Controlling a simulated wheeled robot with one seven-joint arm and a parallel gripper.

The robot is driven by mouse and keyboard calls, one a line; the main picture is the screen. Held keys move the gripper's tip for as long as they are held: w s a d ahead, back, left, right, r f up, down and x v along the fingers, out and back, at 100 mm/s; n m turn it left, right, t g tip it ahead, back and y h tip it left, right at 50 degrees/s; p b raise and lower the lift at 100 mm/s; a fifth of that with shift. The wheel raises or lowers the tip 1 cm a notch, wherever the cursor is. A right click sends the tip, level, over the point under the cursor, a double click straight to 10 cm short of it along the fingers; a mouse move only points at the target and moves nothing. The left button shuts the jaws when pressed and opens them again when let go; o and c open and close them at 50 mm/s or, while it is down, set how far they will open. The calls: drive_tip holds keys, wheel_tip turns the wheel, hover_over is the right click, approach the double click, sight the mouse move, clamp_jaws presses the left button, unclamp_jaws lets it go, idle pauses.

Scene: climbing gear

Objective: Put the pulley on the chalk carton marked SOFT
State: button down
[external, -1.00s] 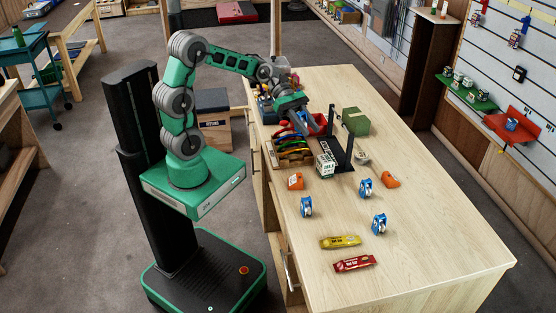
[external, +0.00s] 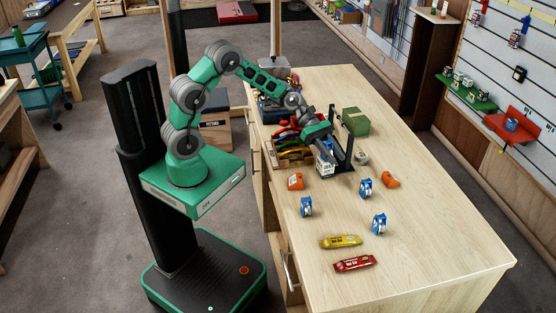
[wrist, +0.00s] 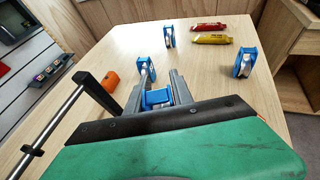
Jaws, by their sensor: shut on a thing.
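My gripper (external: 324,158) is shut on a blue pulley (wrist: 156,97), seen between the fingers in the wrist view. In the external view it is low over a small white-and-green carton (external: 325,170) that stands beside a black frame. The gripper hides the carton's top, and its lettering is too small to read. I cannot tell whether the pulley touches the carton. Other blue pulleys stand on the table: one at the left (external: 306,207), one in the middle (external: 365,188) and one nearer the front (external: 379,224).
The black frame (external: 345,150) with upright posts is close beside the gripper. A tray of coloured gear (external: 290,150) lies to the left, a green box (external: 355,121) behind. Orange pieces (external: 390,180), a yellow packet (external: 340,242) and a red packet (external: 354,264) lie about. The right front is clear.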

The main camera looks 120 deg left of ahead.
drive_tip(key=c, duration=1.1)
unclamp_jaws()
drive_tip(key=shift+f, duration=0.1)
drive_tip(key=v, duration=1.2)
drive_tip(key=shift+p, duration=0.45)
drive_tip(key=shift+a, duration=0.1)
